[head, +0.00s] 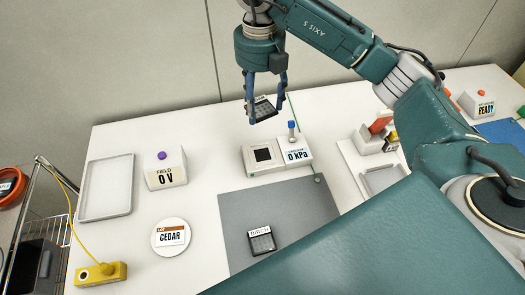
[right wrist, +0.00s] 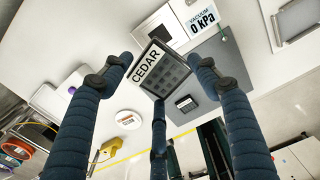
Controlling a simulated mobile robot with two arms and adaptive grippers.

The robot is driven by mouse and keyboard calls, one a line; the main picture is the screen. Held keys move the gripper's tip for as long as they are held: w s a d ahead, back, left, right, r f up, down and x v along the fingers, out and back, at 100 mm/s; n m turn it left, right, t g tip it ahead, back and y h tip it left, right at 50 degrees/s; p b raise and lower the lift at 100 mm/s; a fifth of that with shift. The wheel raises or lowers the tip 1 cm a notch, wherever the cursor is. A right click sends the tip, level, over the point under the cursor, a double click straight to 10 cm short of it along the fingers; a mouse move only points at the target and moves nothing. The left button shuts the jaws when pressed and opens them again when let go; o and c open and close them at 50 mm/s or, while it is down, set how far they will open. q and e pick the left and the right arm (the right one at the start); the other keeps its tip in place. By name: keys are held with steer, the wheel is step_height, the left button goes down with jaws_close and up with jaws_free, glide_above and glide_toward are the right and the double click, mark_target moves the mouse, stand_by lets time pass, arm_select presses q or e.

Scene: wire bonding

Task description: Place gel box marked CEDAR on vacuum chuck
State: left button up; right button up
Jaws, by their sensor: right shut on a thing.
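My right gripper (head: 267,118) is shut on the gel box marked CEDAR (head: 264,107), a dark box with a grid of pockets. The box is in the air above and slightly behind the vacuum chuck, clear of it. The right wrist view shows the CEDAR label and the box (right wrist: 165,70) between the blue fingers. The vacuum chuck (head: 263,155) is a pale block with a black square on top, and no box lies on it. Its attached display (head: 297,155) reads 0 kPa. My left gripper is not in view.
A second dark gel box (head: 262,241) lies on the grey mat (head: 235,205). A round white disc (head: 158,246) carries a CEDAR card. A FIELD 0 V display (head: 166,175), an empty tray (head: 107,188) and a yellow block (head: 100,274) stand left. A blue-capped post (head: 291,130) stands beside the chuck.

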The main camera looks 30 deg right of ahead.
steer(key=m, duration=0.2)
steer(key=shift+w+d+r+m, duration=0.2)
steer(key=shift+w+d+m, duration=0.05)
steer(key=shift+m, duration=0.05)
steer(key=shift+f, duration=0.15)
glide_above(262, 156)
step_height(262, 156, down, 6)
steer(key=shift+m, duration=0.3)
step_height(262, 156, down, 9)
steer(key=shift+w+f+p, duration=0.1)
steer(key=shift+p, duration=0.75)
step_height(262, 156, down, 4)
steer(key=shift+f+p, duration=0.1)
steer(key=shift+p, duration=0.3)
steer(key=shift+f, duration=0.15)
